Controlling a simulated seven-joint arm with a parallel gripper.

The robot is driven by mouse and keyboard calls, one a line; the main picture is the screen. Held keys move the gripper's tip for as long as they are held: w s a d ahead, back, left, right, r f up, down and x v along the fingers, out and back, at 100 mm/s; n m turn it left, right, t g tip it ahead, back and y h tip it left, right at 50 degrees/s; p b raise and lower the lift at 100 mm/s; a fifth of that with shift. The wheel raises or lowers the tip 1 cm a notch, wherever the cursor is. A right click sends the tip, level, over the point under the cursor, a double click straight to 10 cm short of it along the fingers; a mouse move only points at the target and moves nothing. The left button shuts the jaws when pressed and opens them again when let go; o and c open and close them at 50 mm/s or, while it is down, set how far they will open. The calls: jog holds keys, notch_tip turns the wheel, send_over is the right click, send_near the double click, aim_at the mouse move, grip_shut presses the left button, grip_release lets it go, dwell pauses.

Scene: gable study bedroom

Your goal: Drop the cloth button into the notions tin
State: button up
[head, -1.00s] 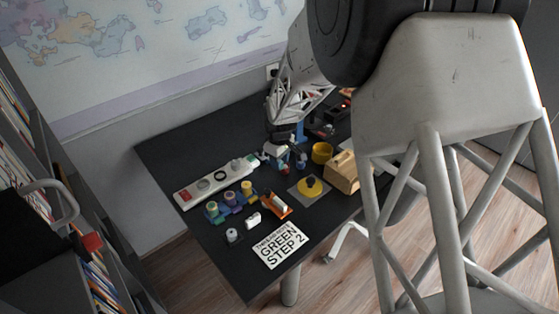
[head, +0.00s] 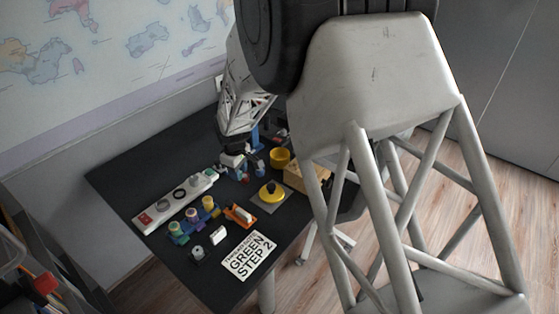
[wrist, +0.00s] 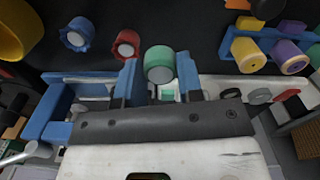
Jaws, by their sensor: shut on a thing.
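My gripper (wrist: 160,82) shows its blue fingers closed on a teal round piece with a paler face, which looks like the cloth button (wrist: 159,62). In the head view my gripper (head: 235,171) is low over the back of the dark table, beside the strip's green end; the held piece cannot be made out there. A yellow round open container (head: 279,158), possibly the notions tin, stands to the right of my gripper. It shows partly at the upper left of the wrist view (wrist: 14,32).
A white strip (head: 160,213) lies left of my gripper. A blue rack with several spools (head: 190,228), an orange holder (head: 240,214), a yellow dome (head: 271,192), a wooden box (head: 305,180) and a sign (head: 248,256) share the table. Blue (wrist: 75,36) and red (wrist: 126,44) pieces are near my fingers.

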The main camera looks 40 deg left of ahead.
jog(key=w+d+r, duration=0.1)
jog(key=w+r, duration=0.3)
jog(key=w, duration=0.6)
jog(key=w+d+r, duration=0.2)
jog(key=w+r, duration=0.2)
jog(key=w, duration=0.7)
jog(key=shift+d+r, duration=0.25)
jog(key=shift+d, duration=0.05)
jog(key=shift+f, duration=0.1)
jog(key=shift+f, duration=2.9)
jog(key=o, duration=1)
jog(key=shift+o, duration=0.2)
